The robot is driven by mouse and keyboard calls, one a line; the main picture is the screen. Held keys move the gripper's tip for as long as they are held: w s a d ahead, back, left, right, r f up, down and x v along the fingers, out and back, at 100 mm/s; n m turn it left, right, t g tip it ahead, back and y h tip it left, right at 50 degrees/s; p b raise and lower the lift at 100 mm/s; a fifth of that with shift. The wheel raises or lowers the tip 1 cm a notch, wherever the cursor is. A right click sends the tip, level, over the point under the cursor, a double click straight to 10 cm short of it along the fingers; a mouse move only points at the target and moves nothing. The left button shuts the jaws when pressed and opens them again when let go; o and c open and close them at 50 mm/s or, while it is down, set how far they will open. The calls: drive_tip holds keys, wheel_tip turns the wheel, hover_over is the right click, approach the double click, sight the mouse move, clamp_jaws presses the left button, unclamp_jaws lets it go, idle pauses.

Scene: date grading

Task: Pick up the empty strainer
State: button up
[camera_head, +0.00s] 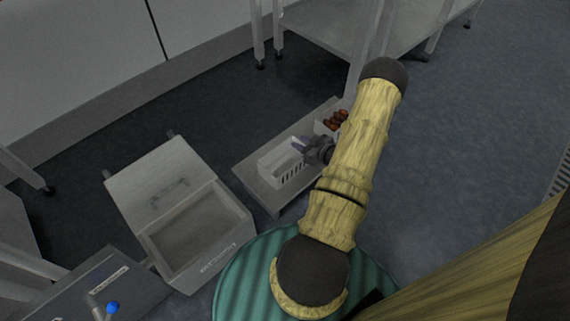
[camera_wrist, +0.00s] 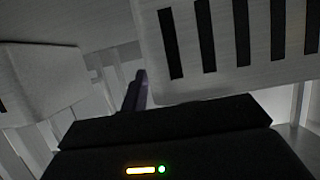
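The strainer (camera_head: 272,172) is a white, box-shaped container with dark slots along its side. It stands upright on a low grey platform, and no dates show in it. In the wrist view its slotted wall (camera_wrist: 222,65) fills the upper right, close to the camera. My gripper (camera_head: 303,147) is at the strainer's right end, with a finger at its rim. One dark finger (camera_wrist: 134,94) shows in the wrist view, just left of the slotted wall; the other finger is hidden. I cannot tell whether the fingers press on the wall.
A second white container (camera_head: 321,127) holding brown dates stands behind my gripper on the platform (camera_head: 262,189). A white box (camera_wrist: 40,85) shows left in the wrist view. An open lidded crate (camera_head: 190,255) stands to the left. Table legs (camera_head: 258,35) rise behind. Floor at right is clear.

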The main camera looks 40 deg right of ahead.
clamp_jaws()
idle(0.3)
wheel_tip(320, 180, up, 10)
drive_tip(key=p, duration=0.6)
drive_tip(key=shift+p, duration=0.35)
